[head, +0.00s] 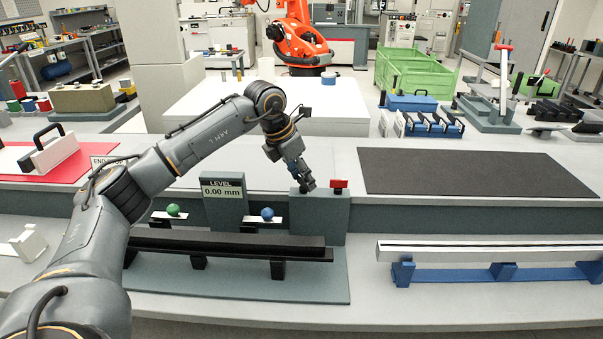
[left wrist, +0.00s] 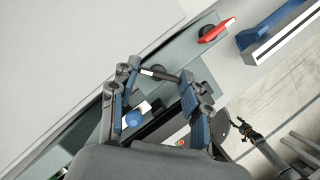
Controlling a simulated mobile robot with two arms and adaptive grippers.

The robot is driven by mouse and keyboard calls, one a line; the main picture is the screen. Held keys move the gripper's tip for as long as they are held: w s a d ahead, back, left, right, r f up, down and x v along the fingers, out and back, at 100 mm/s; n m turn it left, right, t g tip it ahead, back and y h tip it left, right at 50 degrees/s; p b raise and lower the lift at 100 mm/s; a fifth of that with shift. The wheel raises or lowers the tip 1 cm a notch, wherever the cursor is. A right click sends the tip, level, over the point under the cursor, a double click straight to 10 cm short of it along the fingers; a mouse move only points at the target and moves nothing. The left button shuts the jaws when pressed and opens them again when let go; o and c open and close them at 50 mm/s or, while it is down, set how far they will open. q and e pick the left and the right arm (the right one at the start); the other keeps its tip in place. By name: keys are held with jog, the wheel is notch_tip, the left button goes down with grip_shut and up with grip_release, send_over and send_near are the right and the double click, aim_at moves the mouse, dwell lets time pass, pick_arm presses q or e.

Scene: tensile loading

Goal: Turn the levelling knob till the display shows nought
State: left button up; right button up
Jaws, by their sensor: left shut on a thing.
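The display (head: 223,188) is a dark panel on a grey block behind the black beam, and it reads LEVEL 0.00 mm. My left gripper (head: 306,187) is at the top of the grey post right of the display. In the left wrist view the gripper (left wrist: 160,73) is shut on the dark levelling knob (left wrist: 158,73), which shows as a narrow bar between the fingertips. The fingers hide most of the knob in the head view.
A red lever (head: 339,184) stands close right of the gripper. A green ball (head: 173,210) and a blue ball (head: 267,212) sit behind the black beam (head: 230,243). A dark mat (head: 450,171) lies clear to the right. A silver beam (head: 490,251) is at front right.

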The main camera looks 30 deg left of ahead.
pick_arm(q)
jog(key=shift+m, duration=0.5)
jog(key=o, duration=1.2)
jog(key=shift+c, duration=0.2)
jog(key=v, duration=1.2)
jog(key=shift+w+a, duration=0.2)
jog(key=shift+a, duration=0.05)
